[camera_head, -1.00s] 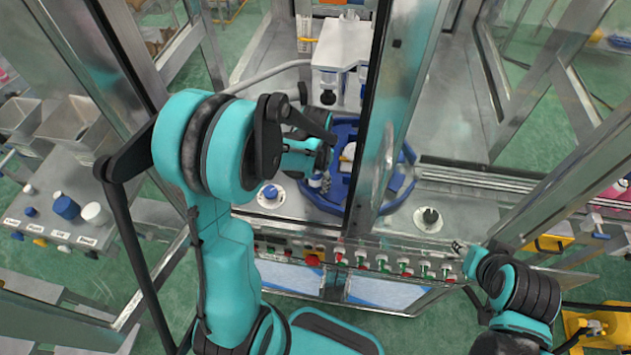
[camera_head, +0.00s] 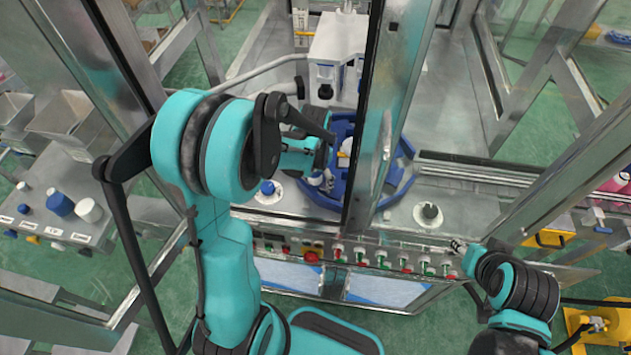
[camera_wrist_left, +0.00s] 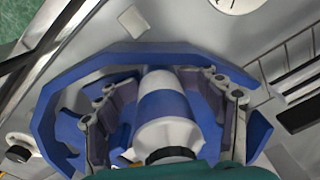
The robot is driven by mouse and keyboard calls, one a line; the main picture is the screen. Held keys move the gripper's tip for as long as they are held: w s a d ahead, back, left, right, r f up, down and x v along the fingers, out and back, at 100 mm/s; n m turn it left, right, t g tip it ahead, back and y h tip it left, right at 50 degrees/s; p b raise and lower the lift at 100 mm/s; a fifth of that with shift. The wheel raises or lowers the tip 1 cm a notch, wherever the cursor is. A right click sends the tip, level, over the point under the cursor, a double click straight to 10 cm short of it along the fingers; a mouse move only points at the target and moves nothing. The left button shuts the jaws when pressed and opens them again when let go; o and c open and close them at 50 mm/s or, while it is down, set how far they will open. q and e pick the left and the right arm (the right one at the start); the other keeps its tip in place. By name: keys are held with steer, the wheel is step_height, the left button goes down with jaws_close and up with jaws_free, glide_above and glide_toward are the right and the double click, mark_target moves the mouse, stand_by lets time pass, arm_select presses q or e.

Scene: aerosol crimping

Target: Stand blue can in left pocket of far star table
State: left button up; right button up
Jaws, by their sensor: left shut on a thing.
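The can (camera_wrist_left: 163,104), white with a blue band, is between the fingers of my left gripper (camera_wrist_left: 165,108) in the left wrist view. The gripper is shut on it. The blue star table (camera_wrist_left: 62,92) lies around and beneath the can in that view. Whether the can's base touches a pocket is hidden. In the head view my left gripper (camera_head: 322,178) is at the near left part of the star table (camera_head: 403,172), partly behind my arm. A metal post covers the table's middle. My right gripper (camera_head: 457,246) is at the right, apart from the table; its fingers are too small to read.
A metal post (camera_head: 385,120) stands in front of the star table. A white machine head (camera_head: 338,45) hangs behind it. A blue knob (camera_head: 267,188) and a dark knob (camera_head: 429,212) sit on the deck. A button panel (camera_head: 350,256) runs along the front edge.

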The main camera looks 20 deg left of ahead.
arm_select(q)
steer(key=shift+s+f, duration=0.35)
steer(key=shift+f, duration=0.15)
arm_select(e)
steer(key=shift+f, duration=0.2)
arm_select(q)
steer(key=o, duration=1.5)
steer(key=shift+c, duration=0.2)
steer(key=o, duration=0.6)
steer(key=shift+w+a+f, duration=0.1)
steer(key=shift+w, duration=0.15)
steer(key=shift+s+a, duration=0.1)
steer(key=shift+s, duration=0.05)
arm_select(e)
steer(key=shift+w+a, duration=0.2)
steer(key=shift+a, duration=0.05)
arm_select(q)
steer(key=shift+r, duration=0.55)
step_height(320, 180, up, 11)
steer(key=shift+r, duration=0.2)
arm_select(e)
steer(key=shift+w+a+r, duration=0.1)
steer(key=shift+w, duration=0.1)
